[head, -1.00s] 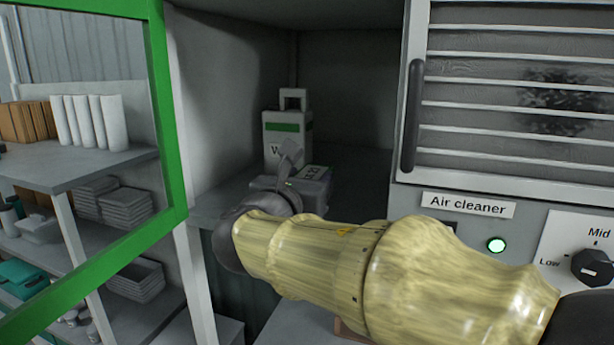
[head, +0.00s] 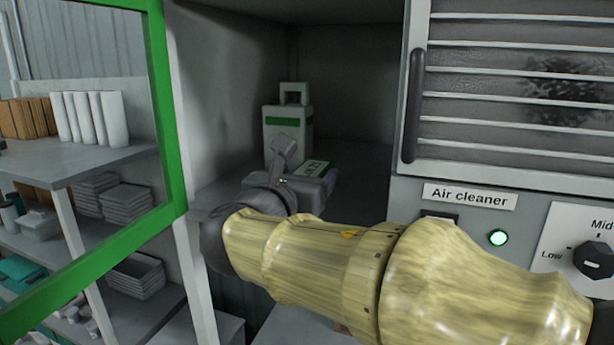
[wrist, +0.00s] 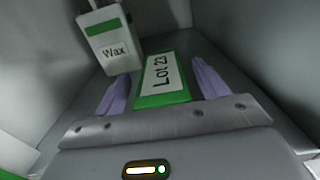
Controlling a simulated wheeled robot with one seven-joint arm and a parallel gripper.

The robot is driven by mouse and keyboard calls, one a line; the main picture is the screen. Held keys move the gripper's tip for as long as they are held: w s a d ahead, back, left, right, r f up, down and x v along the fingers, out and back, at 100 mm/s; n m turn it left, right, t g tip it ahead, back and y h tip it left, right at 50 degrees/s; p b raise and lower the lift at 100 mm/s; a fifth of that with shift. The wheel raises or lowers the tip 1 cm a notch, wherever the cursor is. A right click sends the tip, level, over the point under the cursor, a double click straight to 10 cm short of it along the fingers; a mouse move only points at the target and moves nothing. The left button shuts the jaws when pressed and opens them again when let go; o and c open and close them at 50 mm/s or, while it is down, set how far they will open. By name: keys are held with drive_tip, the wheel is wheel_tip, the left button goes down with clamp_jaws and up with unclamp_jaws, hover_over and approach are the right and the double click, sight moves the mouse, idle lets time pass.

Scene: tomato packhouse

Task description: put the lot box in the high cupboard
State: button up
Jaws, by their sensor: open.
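The lot box (wrist: 162,80), green with a white "Lot 23" label, sits on the floor of the open cupboard (head: 345,205). In the head view only part of the lot box (head: 316,167) shows beyond my gripper. My gripper (wrist: 158,82) reaches into the cupboard, its two purple fingers apart on either side of the box. The fingers look clear of the box's sides in the wrist view. The lower near part of the box is hidden behind the gripper body.
A white "Wax" container (head: 288,135) with a green band and a handle stands behind the box, to the left. The green-framed door (head: 172,110) stands open at left. The air cleaner (head: 520,90) bounds the right side. Cupboard floor to the right looks free.

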drive_tip(key=b+v, duration=0.3)
drive_tip(key=v, duration=0.7)
